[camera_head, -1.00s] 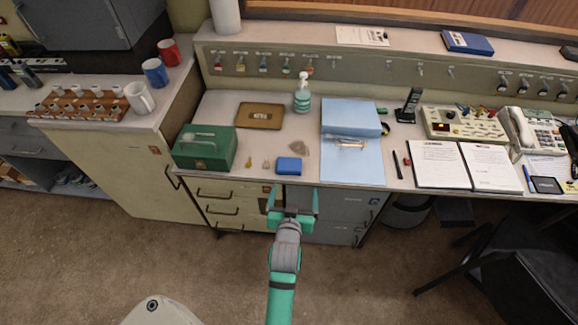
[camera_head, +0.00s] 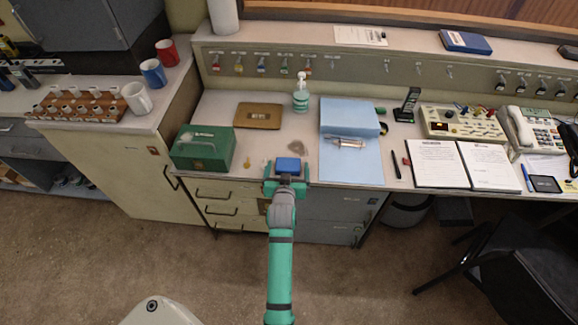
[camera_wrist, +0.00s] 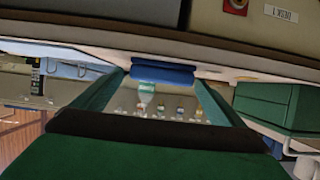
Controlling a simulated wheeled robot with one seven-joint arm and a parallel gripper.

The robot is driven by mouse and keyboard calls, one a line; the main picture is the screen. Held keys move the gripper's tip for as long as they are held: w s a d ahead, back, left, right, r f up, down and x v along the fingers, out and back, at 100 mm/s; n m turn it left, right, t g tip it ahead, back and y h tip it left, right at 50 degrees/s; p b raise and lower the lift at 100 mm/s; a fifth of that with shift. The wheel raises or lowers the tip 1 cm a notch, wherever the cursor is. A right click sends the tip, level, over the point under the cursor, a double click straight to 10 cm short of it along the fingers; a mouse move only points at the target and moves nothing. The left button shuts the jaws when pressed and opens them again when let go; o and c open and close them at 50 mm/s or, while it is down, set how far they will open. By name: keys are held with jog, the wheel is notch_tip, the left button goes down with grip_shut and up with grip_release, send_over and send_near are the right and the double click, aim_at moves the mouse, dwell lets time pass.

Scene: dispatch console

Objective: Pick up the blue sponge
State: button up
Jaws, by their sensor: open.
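The blue sponge (camera_head: 288,164) lies near the front edge of the console desk, right of the green metal box. My gripper (camera_head: 287,175) is open at the desk's front edge, with one finger on each side of the sponge. Its body hides the sponge's near side. In the wrist view the sponge (camera_wrist: 163,73) shows as a blue block between the tips of my open gripper (camera_wrist: 162,82). I cannot tell whether either finger touches it.
The green box (camera_head: 203,149) stands close on the left, with small keys (camera_head: 247,163) between. A blue folder (camera_head: 357,167) with a syringe-like item lies to the right. A sanitizer bottle (camera_head: 301,98) and a brown pad (camera_head: 258,115) are farther back.

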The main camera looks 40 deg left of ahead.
jog(key=shift+x, duration=1.15)
jog(key=shift+s, duration=0.1)
jog(key=c, duration=1.1)
jog(key=shift+a+r, duration=0.1)
